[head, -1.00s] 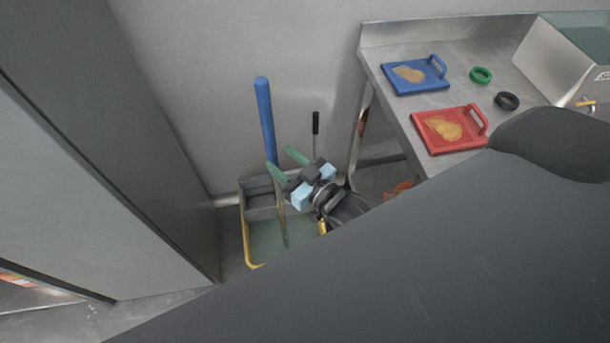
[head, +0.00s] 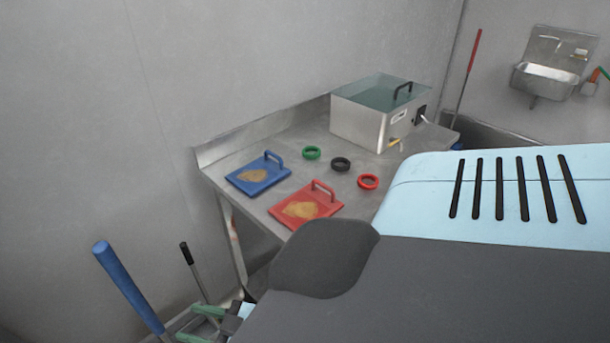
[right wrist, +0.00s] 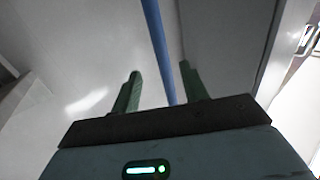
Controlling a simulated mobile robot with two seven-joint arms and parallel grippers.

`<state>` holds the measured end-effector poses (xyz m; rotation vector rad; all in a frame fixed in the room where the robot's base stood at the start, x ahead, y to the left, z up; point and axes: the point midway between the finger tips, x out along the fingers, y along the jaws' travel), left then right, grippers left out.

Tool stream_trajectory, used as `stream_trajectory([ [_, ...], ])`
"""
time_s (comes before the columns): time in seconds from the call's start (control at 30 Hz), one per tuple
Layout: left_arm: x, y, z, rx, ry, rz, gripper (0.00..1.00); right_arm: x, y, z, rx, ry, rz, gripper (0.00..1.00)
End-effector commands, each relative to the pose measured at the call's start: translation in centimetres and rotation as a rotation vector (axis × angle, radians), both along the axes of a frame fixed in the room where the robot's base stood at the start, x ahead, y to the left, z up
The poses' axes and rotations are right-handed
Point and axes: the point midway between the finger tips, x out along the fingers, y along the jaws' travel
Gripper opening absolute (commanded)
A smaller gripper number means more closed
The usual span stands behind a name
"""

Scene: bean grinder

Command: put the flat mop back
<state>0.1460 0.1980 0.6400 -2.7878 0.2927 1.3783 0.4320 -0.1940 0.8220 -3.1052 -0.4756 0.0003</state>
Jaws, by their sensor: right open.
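The blue pole (head: 128,290), which I take for the flat mop's handle, leans at the lower left in the head view; its lower end is out of frame. My right gripper (head: 192,322) has green fingers and is at the bottom edge, by the pole. In the right wrist view the pole (right wrist: 157,40) runs between the two spread fingers of my right gripper (right wrist: 160,75). The fingers are open; I cannot tell whether either touches the pole. My left gripper is not in view.
A steel table (head: 240,145) holds a blue tamper-like board (head: 258,174), a red one (head: 306,207), several rings and a steel box (head: 375,115). A black-handled stick (head: 194,268) stands beside the pole. A red pole (head: 467,75) leans near a wall sink (head: 548,80).

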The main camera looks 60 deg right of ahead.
Motion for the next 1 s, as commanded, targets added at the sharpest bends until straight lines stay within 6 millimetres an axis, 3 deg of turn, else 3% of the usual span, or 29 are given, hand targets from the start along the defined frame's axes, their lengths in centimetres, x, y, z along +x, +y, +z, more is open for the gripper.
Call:
stream_trajectory([
  [0.07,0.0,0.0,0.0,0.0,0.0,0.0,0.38,-0.9,0.0,-1.1,-0.003,0.037,-0.006,0.44],
  [0.17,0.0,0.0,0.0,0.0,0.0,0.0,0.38,-3.8,0.1,-4.3,-0.019,0.148,-0.022,0.44],
  [0.27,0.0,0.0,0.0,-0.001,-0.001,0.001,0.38,-8.7,0.0,-8.7,-0.048,0.323,-0.046,0.44],
  [0.4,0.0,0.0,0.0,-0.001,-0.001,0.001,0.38,-17.1,-0.1,-14.0,-0.094,0.583,-0.072,0.44],
  [0.5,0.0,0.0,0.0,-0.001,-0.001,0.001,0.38,-22.4,-0.2,-16.3,-0.122,0.733,-0.083,0.44],
  [0.6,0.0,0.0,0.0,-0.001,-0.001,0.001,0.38,-26.3,-0.4,-17.6,-0.143,0.838,-0.087,0.44],
  [0.73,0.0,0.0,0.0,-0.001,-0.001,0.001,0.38,-28.5,-0.4,-18.1,-0.155,0.897,-0.089,0.44],
  [1.0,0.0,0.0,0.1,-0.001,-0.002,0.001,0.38,-28.7,-0.4,-18.2,-0.157,0.901,-0.088,0.44],
])
